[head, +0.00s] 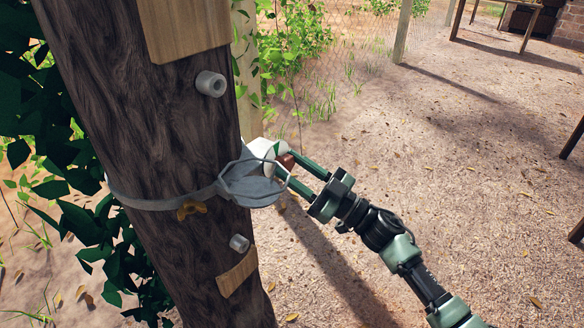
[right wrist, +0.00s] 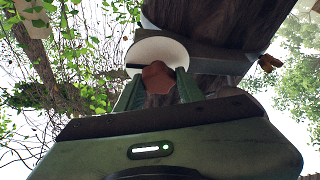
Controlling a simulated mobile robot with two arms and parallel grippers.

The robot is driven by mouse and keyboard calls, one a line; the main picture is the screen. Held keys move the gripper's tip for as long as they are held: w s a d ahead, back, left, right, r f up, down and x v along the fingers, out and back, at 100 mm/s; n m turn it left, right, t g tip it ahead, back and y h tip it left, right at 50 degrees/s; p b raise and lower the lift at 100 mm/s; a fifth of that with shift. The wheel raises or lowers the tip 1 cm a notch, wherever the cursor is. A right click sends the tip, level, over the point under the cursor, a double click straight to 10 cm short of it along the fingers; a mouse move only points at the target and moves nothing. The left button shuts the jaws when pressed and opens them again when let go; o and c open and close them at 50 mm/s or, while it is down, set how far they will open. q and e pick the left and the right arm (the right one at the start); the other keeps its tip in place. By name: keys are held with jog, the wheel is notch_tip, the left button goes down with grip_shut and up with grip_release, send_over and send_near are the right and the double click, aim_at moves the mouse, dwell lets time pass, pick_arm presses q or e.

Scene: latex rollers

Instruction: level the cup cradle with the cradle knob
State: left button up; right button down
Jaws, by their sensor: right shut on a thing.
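The cup cradle (head: 254,190), a grey wire-like hoop with flat grey panels, sticks out from the strap on the trunk's right side. Its hoop looks tilted in the head view, but I cannot tell exactly how far from level. A reddish-brown knob (head: 287,160) sits at the cradle's right, next to a white rounded part (head: 262,148). My right gripper (head: 285,163) reaches in from the lower right and is shut on the knob. In the right wrist view the knob (right wrist: 157,77) lies between the green fingers, in front of the white disc (right wrist: 150,48). My left gripper is not in view.
The dark trunk (head: 150,120) leans across the left, with a grey strap (head: 150,204) around it. An orange-brown wing-shaped piece (head: 193,207) hangs at the strap. Two grey pegs (head: 211,84) (head: 239,243) stick out of the trunk. Open sandy ground lies to the right.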

jog(key=n+g, duration=0.2)
jog(key=n, duration=0.2)
jog(key=shift+w+d, duration=0.1)
jog(key=n+g, duration=0.2)
jog(key=n, duration=0.2)
jog(key=shift+r+n, duration=0.1)
jog(key=shift+n, duration=0.5)
jog(key=n+g, duration=0.1)
jog(key=n, duration=0.2)
jog(key=shift+h, duration=0.3)
jog(key=shift+w+r+n+g+p, duration=0.1)
jog(key=shift+n+g+p, duration=0.45)
jog(key=shift+n, duration=0.45)
jog(key=n+h+p, duration=0.1)
jog(key=n, duration=0.1)
jog(key=n+h+p, duration=0.1)
jog(key=n, duration=0.2)
jog(key=shift+n+g+h, duration=0.25)
jog(key=shift+n+h, duration=0.05)
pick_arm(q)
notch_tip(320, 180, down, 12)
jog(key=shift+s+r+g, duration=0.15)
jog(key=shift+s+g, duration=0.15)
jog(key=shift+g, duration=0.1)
pick_arm(e)
jog(key=shift+n, duration=0.4)
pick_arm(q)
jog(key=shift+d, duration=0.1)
